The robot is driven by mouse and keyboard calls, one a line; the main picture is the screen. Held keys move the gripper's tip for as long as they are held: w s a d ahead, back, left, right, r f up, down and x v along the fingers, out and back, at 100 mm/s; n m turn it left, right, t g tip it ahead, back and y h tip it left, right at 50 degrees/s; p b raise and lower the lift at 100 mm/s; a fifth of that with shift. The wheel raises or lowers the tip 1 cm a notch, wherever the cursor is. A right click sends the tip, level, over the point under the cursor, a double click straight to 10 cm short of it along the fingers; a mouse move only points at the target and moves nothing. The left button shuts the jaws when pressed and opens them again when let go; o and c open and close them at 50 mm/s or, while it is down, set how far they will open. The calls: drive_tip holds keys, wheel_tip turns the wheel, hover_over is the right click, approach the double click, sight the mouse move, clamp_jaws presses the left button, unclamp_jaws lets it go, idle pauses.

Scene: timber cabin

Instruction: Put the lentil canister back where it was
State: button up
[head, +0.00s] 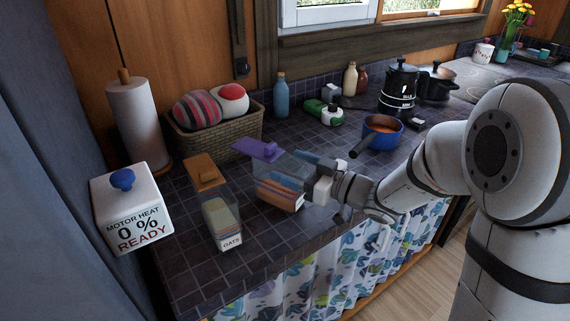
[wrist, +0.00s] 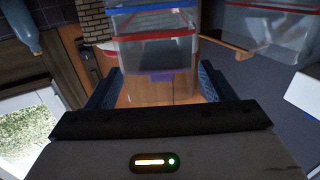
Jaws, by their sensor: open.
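A clear canister labelled OATS (head: 222,222), with an orange lid, stands to the left of the purple-lidded one.
A white box (head: 130,205) reading "MOTOR HEAT 0 % READY" is at the left. Behind are a paper towel roll (head: 135,120), a wicker basket (head: 215,140) and a blue bottle (head: 281,97). A blue pan (head: 382,135) stands behind my arm. Counter tiles are clear in front of the canisters.

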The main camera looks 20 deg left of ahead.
drive_tip(key=w+d+f+m+t+h, duration=0.1)
drive_tip(key=d+m+t+h, duration=0.2)
drive_tip(key=d+m+h, duration=0.7)
drive_tip(key=w+d+f+t+h, duration=0.1)
drive_tip(key=d+t+h, duration=0.35)
drive_tip(key=d, duration=1.15)
drive_tip(key=s+d+f+m+g+h, duration=0.1)
drive_tip(key=s+g, duration=0.4)
drive_tip(key=s, duration=0.5)
drive_tip(key=s+f+m+g+h, duration=0.1)
drive_tip(key=s+f+m+g, duration=0.1)
drive_tip(key=s+g, duration=0.4)
drive_tip(key=s+m, duration=0.1)
drive_tip(key=s, duration=0.3)
drive_tip(key=shift+s+d+f+h, duration=0.25)
drive_tip(key=shift+d+f+h, duration=0.1)
drive_tip(key=shift+d, duration=0.05)
